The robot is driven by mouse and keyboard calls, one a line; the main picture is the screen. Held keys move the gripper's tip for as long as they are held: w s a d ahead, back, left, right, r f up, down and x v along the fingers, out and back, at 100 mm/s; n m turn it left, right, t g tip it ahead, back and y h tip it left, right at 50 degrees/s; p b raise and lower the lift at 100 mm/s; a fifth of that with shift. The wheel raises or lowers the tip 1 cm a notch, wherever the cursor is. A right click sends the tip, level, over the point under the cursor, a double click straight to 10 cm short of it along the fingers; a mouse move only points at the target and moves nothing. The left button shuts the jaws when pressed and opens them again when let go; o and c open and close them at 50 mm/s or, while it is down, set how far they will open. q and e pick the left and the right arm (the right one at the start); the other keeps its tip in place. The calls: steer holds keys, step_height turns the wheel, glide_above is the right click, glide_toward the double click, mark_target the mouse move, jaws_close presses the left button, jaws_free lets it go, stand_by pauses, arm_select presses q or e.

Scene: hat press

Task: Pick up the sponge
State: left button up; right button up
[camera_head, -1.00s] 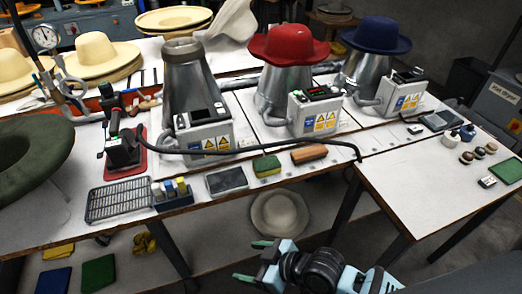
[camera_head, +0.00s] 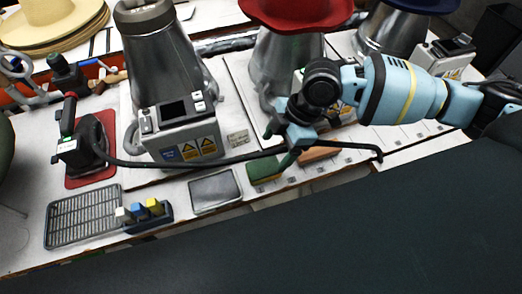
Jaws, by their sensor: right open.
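The sponge (camera_head: 262,170), green on top with a yellow lower part, lies near the front edge of the workbench, between a grey pad and a brown block. My right gripper (camera_head: 279,146) reaches in from the right and is open, with its green fingertips spread. It is over or just beside the far right side of the sponge and covers part of it. I cannot tell whether a fingertip touches the sponge. My left gripper is not in view.
A black cable (camera_head: 215,161) runs across the bench past the sponge and gripper. The grey pad (camera_head: 214,190) lies left of the sponge, the brown block (camera_head: 318,153) right. A control box (camera_head: 184,132) stands behind. A wire rack (camera_head: 82,216) is at left.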

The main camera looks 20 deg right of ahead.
mark_target(265, 166)
steer(key=shift+w+d+r, duration=0.15)
steer(key=shift+d+r, duration=0.05)
steer(key=shift+d, duration=0.1)
steer(key=shift+s+a+f, duration=0.15)
steer(key=shift+s+a, duration=0.05)
steer(key=shift+a+f, duration=0.15)
steer(key=shift+f, duration=0.2)
steer(key=shift+a+f, duration=0.25)
steer(key=shift+f, duration=0.4)
steer(key=shift+x, duration=2.55)
steer(key=shift+s, duration=0.15)
steer(key=c, duration=1)
